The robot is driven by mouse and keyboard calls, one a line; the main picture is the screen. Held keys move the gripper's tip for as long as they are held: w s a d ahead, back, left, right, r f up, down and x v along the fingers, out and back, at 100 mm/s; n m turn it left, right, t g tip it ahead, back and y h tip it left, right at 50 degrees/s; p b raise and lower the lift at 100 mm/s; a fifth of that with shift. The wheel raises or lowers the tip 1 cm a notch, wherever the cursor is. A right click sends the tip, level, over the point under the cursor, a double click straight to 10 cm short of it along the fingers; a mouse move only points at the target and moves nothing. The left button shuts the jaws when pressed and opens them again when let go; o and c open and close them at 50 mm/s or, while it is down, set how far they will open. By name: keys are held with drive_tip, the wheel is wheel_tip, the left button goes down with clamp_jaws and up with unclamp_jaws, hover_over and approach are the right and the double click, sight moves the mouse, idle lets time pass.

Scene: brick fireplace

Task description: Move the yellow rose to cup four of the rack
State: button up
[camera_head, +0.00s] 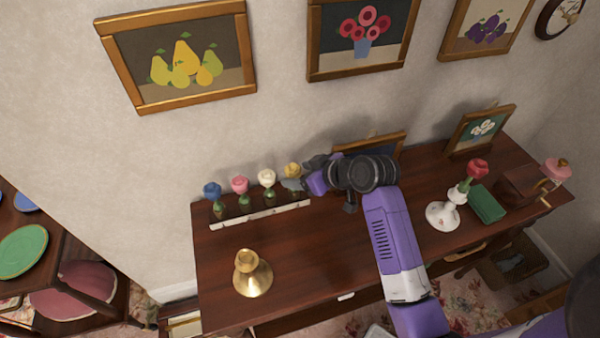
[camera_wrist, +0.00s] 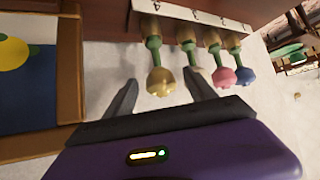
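The yellow rose (camera_head: 292,170) is at the right end of the rack (camera_head: 262,216) in the head view. In the wrist view the yellow rose (camera_wrist: 160,82) has its green stem in a brass-coloured cup (camera_wrist: 147,27) at the rack's end. My gripper (camera_head: 292,184) is at the rose, coming from the right. In the wrist view my gripper (camera_wrist: 158,80) is open, with its two grey fingers apart and the yellow bloom between them in the picture. I cannot tell whether a finger touches it.
A blue rose (camera_head: 212,190), a pink rose (camera_head: 240,185) and a white rose (camera_head: 267,177) stand left of the yellow one. A brass candlestick (camera_head: 252,275) stands in front. A red rose (camera_head: 478,167) is in a white vase (camera_head: 443,215) at right. Framed pictures stand behind.

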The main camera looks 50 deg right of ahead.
drive_tip(key=shift+s+r, duration=0.1)
drive_tip(key=v, duration=0.7)
drive_tip(key=shift+s+r+b, duration=0.15)
drive_tip(key=shift+s+b, duration=0.1)
drive_tip(key=shift+b, duration=0.15)
idle(0.4)
drive_tip(key=s+a+f+m+t+h, duration=0.1)
drive_tip(key=s+a+f, duration=0.2)
drive_tip(key=s+a, duration=0.25)
drive_tip(key=s+a+f+h, duration=0.1)
drive_tip(key=s+a+f, duration=0.25)
drive_tip(key=a, duration=0.25)
drive_tip(key=s+a+r+n+t+y, duration=0.1)
drive_tip(key=s+a+r, duration=0.4)
drive_tip(key=s, duration=0.2)
drive_tip(key=s+a+r+t+y, duration=0.1)
drive_tip(key=s+a+r+t, duration=0.1)
drive_tip(key=s+a+r, duration=0.3)
drive_tip(key=shift+s+a+n+t+y, duration=0.2)
drive_tip(key=shift+s+n+t+y, duration=0.15)
drive_tip(key=shift+s, duration=0.65)
drive_tip(key=shift+r, duration=0.1)
